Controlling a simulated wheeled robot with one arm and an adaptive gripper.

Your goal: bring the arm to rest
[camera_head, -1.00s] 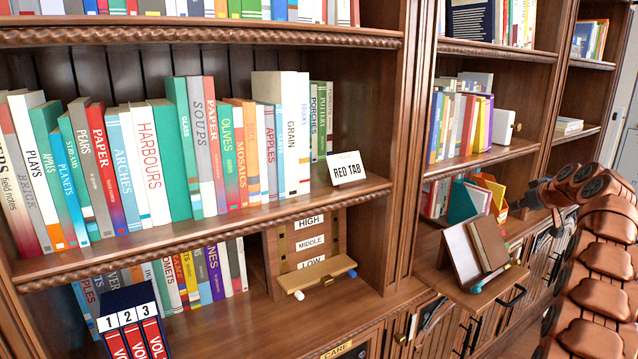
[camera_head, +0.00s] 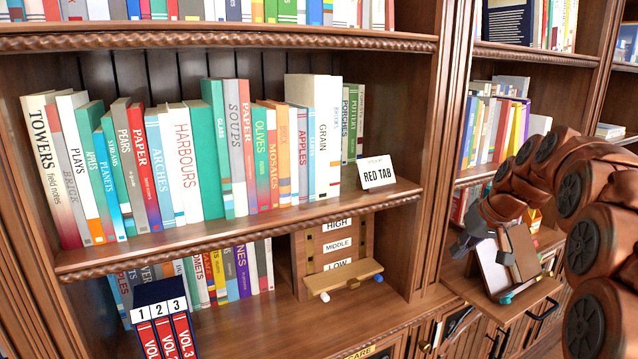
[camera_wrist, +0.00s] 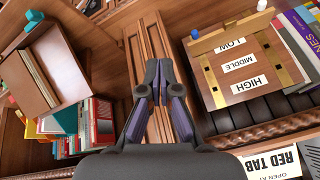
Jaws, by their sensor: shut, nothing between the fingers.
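My copper-coloured arm (camera_head: 590,200) reaches in from the right in the head view. My gripper (camera_head: 468,240) is at its end, in front of the bookcase post and beside the small book stand. In the wrist view my gripper (camera_wrist: 158,88) is shut and empty, with its dark fingers together over a wooden upright. It touches nothing that I can see there.
A stand with leaning books (camera_head: 492,268) sits on a pull-out shelf (camera_head: 530,302) close to my gripper. A HIGH/MIDDLE/LOW board (camera_head: 300,252) with a small ledge (camera_head: 343,277) is to the left. A RED TAB card (camera_head: 378,173) stands on the shelf edge. Numbered red volumes (camera_head: 167,335) stand lower left.

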